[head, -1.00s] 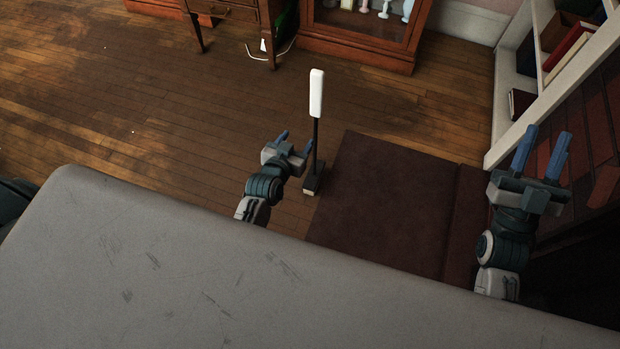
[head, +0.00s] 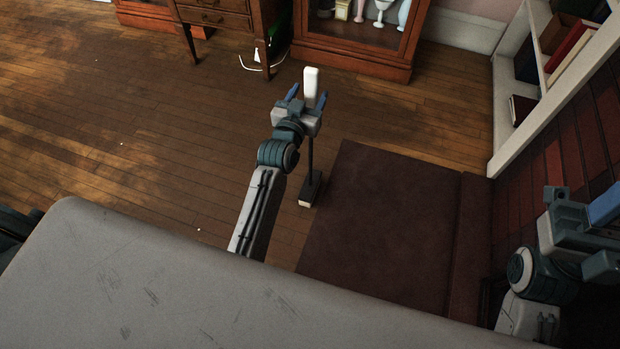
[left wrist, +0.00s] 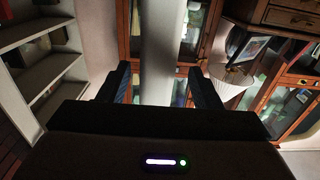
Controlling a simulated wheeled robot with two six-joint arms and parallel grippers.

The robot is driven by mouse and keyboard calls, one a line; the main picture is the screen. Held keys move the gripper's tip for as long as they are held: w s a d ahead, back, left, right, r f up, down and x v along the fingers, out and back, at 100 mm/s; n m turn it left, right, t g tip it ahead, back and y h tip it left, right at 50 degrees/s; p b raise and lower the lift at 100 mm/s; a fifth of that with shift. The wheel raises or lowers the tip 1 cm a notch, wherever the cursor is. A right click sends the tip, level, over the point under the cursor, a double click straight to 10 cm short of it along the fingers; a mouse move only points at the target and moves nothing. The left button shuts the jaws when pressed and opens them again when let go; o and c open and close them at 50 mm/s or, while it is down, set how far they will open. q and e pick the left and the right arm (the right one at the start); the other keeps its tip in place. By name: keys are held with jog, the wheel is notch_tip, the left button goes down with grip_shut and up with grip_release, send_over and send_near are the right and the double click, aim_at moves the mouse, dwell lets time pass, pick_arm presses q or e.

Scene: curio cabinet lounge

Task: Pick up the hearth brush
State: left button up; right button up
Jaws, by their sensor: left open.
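The hearth brush (head: 311,80) stands upright on the wooden floor beside the dark red rug. It has a white handle, a thin dark shaft and a small dark head with a pale edge. My left gripper (head: 306,96) is open at the handle, its blue fingers on either side of it in the head view. The gripper hides the lower handle. In the left wrist view the pale handle (left wrist: 164,50) rises between the two open fingers (left wrist: 162,88). Contact cannot be seen. My right gripper (head: 590,215) is partly cut off at the right edge.
A dark red rug (head: 390,230) lies right of the brush. A grey surface (head: 150,280) fills the foreground. A glass-fronted cabinet (head: 350,55) and a wooden desk (head: 215,20) stand at the back. A white bookshelf (head: 510,130) is at right. Floor left of the brush is clear.

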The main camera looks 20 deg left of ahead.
pick_arm(q)
jog(key=w, duration=0.3)
jog(key=shift+w+d+b, duration=0.25)
jog(key=shift+w+b, duration=0.05)
jog(key=shift+b, duration=0.05)
jog(key=shift+r, duration=0.1)
grip_shut()
dwell(0.8)
jog(key=shift+r, duration=0.1)
